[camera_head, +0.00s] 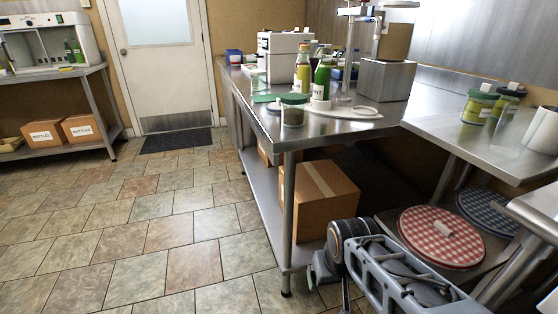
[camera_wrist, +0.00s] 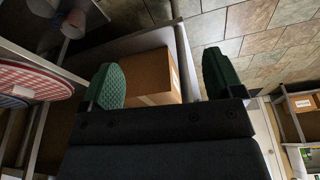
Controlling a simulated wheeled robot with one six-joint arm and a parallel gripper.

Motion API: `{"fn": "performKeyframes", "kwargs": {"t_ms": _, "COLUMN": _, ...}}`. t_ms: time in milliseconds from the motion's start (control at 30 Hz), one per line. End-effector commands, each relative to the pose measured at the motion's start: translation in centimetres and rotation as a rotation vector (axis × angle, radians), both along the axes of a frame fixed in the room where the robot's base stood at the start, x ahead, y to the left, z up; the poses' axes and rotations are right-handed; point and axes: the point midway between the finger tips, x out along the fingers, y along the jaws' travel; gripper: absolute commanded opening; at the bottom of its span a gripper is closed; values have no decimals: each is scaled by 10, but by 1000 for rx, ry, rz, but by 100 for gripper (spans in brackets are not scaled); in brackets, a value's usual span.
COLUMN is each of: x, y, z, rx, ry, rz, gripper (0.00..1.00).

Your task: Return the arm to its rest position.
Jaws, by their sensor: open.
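My arm (camera_head: 405,275) shows in the head view at the lower right, low beside the steel tables and in front of the lower shelf. My gripper (camera_wrist: 162,75) shows in the wrist view with its two green padded fingers wide apart. Nothing is between the fingers; a cardboard box (camera_wrist: 150,76) lies beyond them on the lower shelf. I cannot make out the fingers in the head view.
The steel table (camera_head: 330,130) holds bottles, a lidded jar (camera_head: 293,110) and machines. Its lower shelf carries a cardboard box (camera_head: 322,200). Red checked lids (camera_head: 440,236) and blue checked lids (camera_head: 488,210) lie beside my arm. The tiled floor (camera_head: 150,240) at left is clear.

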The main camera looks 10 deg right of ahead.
Motion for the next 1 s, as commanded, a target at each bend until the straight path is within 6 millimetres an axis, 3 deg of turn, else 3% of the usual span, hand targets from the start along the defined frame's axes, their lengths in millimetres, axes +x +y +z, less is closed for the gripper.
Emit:
{"fn": "performKeyframes", "kwargs": {"t_ms": 33, "x": 1, "y": 0, "z": 19, "rx": -3, "ry": -4, "rz": 5, "gripper": 86}}
{"fn": "performKeyframes", "kwargs": {"t_ms": 267, "x": 4, "y": -1, "z": 92, "rx": -29, "ry": -19, "rz": 41, "gripper": 86}}
{"fn": "performKeyframes", "kwargs": {"t_ms": 800, "x": 11, "y": -5, "z": 319, "rx": -107, "ry": -70, "rz": 147, "gripper": 86}}
{"fn": "performKeyframes", "kwargs": {"t_ms": 1000, "x": 0, "y": 1, "z": 365, "rx": -27, "ry": -78, "rz": 48, "gripper": 86}}
